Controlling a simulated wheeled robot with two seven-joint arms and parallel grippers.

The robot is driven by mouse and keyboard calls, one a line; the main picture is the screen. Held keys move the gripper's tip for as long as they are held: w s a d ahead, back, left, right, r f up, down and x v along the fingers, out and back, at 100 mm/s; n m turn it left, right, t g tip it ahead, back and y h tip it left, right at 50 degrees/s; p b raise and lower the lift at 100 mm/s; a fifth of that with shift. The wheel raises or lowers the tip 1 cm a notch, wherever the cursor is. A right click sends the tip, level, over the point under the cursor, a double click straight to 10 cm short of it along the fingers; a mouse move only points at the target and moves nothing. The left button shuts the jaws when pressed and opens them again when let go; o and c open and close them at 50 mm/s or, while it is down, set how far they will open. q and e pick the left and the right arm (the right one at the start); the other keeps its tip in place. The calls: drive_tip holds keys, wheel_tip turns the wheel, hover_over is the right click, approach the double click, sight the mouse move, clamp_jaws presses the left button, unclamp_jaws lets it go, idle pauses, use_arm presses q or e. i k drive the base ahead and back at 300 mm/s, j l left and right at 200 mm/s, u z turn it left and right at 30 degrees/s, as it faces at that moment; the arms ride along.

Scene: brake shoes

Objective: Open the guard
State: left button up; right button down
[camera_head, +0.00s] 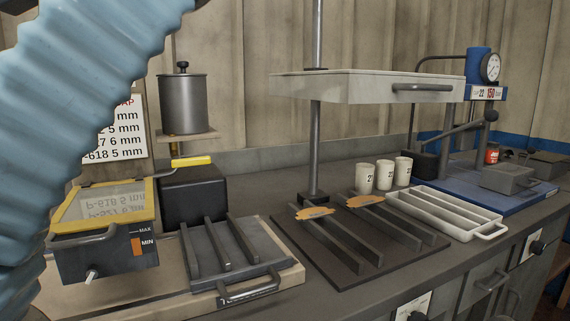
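The thing that looks most like a guard is a see-through panel in a yellow frame (147,208) at the left. It lies over the top of a dark box (105,258) marked MAX and MIN and appears shut. A grey bar handle (82,238) runs along its front edge. The panel mirrors the lettering of the wall sign. My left arm, in a blue ribbed sleeve, fills the left edge and hides part of the wall and the space left of the box. Neither of my grippers shows.
A tray with dark bars (285,262) and a dark rack (330,270) stand right of the box. A grey canister (183,103) stands behind. A pale raised plate (340,87) overhangs the bench. White cups (365,178), a white tray (425,215) and a blue press (480,60) are farther right.

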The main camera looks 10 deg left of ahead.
sight(56, 228)
drive_tip(key=k+l, duration=0.15)
drive_tip(key=l, duration=0.2)
drive_tip(key=k+l, duration=0.2)
drive_tip(key=l, duration=0.15)
drive_tip(key=k+l, duration=0.15)
drive_tip(key=l, duration=0.25)
drive_tip(key=k+l, duration=0.2)
drive_tip(key=l, duration=0.15)
drive_tip(key=k+l, duration=0.15)
drive_tip(key=l, duration=0.2)
